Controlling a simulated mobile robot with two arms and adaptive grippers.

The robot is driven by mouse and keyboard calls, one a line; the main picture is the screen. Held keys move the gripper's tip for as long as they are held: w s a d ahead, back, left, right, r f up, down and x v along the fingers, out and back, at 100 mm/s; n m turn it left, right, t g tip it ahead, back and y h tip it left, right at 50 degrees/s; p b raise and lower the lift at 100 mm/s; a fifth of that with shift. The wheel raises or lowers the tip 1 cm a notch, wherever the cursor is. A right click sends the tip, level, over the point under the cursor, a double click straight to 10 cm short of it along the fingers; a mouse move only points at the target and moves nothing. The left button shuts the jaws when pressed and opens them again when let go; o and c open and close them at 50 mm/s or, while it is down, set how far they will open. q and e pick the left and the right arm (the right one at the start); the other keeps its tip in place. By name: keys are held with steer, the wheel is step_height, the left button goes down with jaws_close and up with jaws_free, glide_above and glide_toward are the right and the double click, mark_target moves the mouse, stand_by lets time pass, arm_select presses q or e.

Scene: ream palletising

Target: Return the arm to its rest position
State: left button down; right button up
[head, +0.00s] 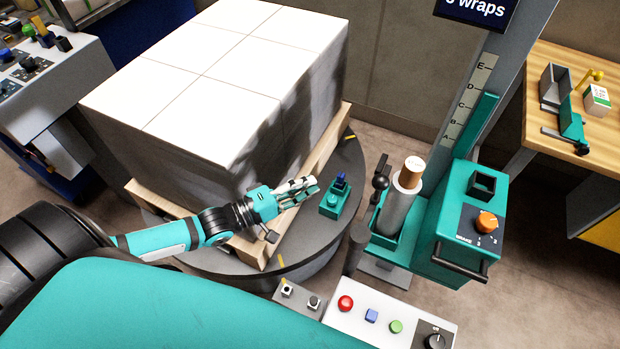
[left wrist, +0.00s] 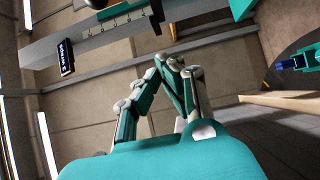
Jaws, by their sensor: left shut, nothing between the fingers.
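My left arm comes in from the left in the head view. Its gripper (head: 306,187) is shut and empty, over the dark turntable (head: 335,180) beside the pallet's front corner. In the left wrist view the fingers of the left gripper (left wrist: 172,65) meet at their tips with nothing between them. A stack of white reams (head: 210,80) stands on the wooden pallet (head: 255,250) behind the gripper. A small teal block with a dark blue top (head: 336,200) sits on the turntable just right of the fingertips, apart from them. My right gripper is not in view.
A teal wrapping carriage (head: 455,225) with a film roll (head: 398,200) stands on the right by a grey mast. A control panel (head: 385,325) with coloured buttons is at the front. A wooden table (head: 560,110) stands at the far right, machinery (head: 50,90) at the far left.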

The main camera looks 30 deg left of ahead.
arm_select(q)
steer(key=s+d+f+m+g+y, duration=0.4)
steer(key=d+f+m+y, duration=0.1)
steer(key=d+m, duration=0.15)
steer(key=s+a+m+g+y, duration=0.2)
steer(key=s+a+m+g, duration=0.15)
steer(key=s, duration=0.35)
steer(key=s+a+m+g+y, duration=0.2)
steer(key=s+m+g+y, duration=0.15)
steer(key=s, duration=0.35)
step_height(320, 180, down, 27)
steer(key=s+g, duration=0.2)
steer(key=s+a+f+g, duration=0.1)
steer(key=s+a+f, duration=0.2)
steer(key=s+f, duration=1.2)
steer(key=shift+s+f, duration=0.15)
steer(key=shift+s, duration=0.5)
